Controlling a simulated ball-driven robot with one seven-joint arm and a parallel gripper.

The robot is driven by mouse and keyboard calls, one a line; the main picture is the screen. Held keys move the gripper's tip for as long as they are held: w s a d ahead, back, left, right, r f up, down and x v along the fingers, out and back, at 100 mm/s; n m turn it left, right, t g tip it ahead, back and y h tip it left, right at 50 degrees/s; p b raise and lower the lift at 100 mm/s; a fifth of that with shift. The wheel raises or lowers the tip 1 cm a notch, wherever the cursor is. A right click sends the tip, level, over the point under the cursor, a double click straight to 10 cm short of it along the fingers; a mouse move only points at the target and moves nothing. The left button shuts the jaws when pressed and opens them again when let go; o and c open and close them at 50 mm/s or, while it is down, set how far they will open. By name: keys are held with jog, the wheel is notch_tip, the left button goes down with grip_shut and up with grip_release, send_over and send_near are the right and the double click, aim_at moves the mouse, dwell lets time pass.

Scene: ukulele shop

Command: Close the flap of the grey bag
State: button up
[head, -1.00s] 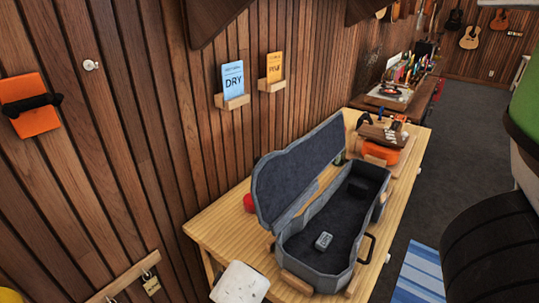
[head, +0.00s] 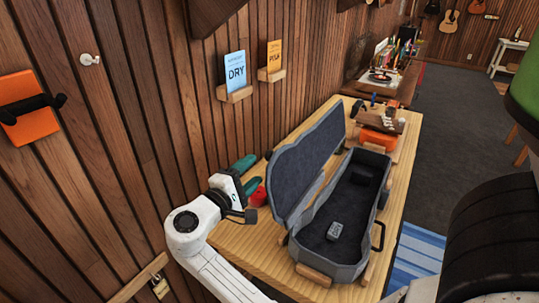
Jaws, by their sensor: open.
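The grey bag appears as a grey, hard-looking instrument case (head: 328,268) on the wooden bench. Its flap (head: 309,163), a long lid with a dark lining, stands open, tilted up along the case's left side toward the wall. A small grey box (head: 335,231) and a dark block lie inside. My gripper (head: 248,175) is left of the raised flap, on its outer side, near the wall. Its two green fingers are apart, with nothing seen between them. It looks clear of the flap, but the exact gap is hard to judge.
A red round thing (head: 258,196) sits on the wooden bench (head: 235,236) between my gripper and the flap. Blue and orange cards (head: 275,57) stand in wall holders above. An orange thing with tools (head: 376,138) is beyond the case. Wood blocks support the case.

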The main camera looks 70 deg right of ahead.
aim_at(267, 159)
jog(key=p+x, duration=0.1)
jog(key=x, duration=0.8)
jog(key=shift+s+p, duration=0.1)
jog(key=shift+p, duration=0.3)
grip_shut()
